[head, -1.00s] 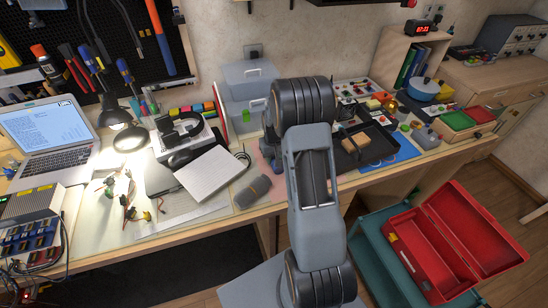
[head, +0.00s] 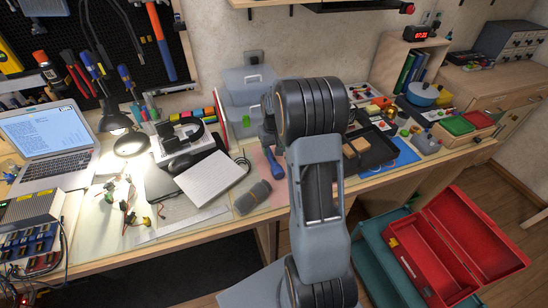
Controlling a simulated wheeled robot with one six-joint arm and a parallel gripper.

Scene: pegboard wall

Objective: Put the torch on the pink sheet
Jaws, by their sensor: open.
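The blue torch (head: 275,172) lies on the pink sheet (head: 262,162) on the workbench, left of my arm. Part of the sheet is hidden behind my arm. My gripper (head: 267,138) shows only in part, as a dark shape at the left side of my wrist, just above the torch's far end. It is open. The frame does not show clearly whether a finger still touches the torch.
A dark grey case (head: 253,197) lies near the bench's front edge, beside the sheet. A black tray (head: 372,150) stands right of my arm. Grey boxes (head: 250,85) stand behind.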

